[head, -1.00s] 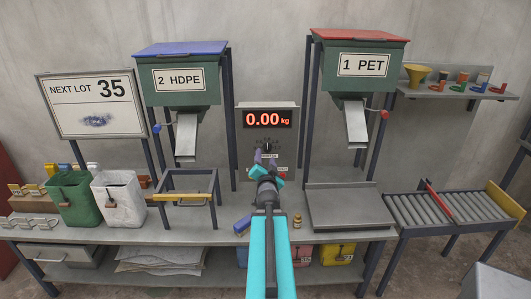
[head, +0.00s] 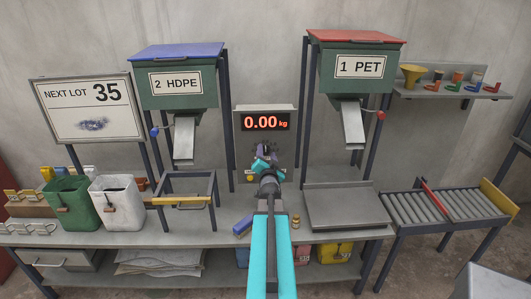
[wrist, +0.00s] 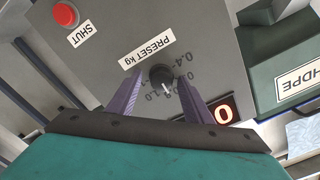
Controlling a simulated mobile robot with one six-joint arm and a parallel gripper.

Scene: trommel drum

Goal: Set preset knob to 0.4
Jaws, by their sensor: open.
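The black preset knob (wrist: 161,77) sits on the grey control panel (wrist: 105,50), beside the PRESET kg label (wrist: 147,54). The panel appears rotated in the wrist view. Its white mark points toward the picture's bottom; printed figures include 0.4 at the upper right and 1.0 below, and the exact setting is hard to read. My gripper (wrist: 160,82) is open, its two purple fingers on either side of the knob; I cannot tell whether they touch it. In the head view my gripper (head: 265,153) is in front of the panel and hides the knob.
The red display (head: 265,121) above reads 0.00 kg. A red SHUT button (wrist: 65,14) is on the same panel. The 2 HDPE hopper (head: 178,88) stands left and the 1 PET hopper (head: 358,90) right. A board (head: 83,108) reads NEXT LOT 35.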

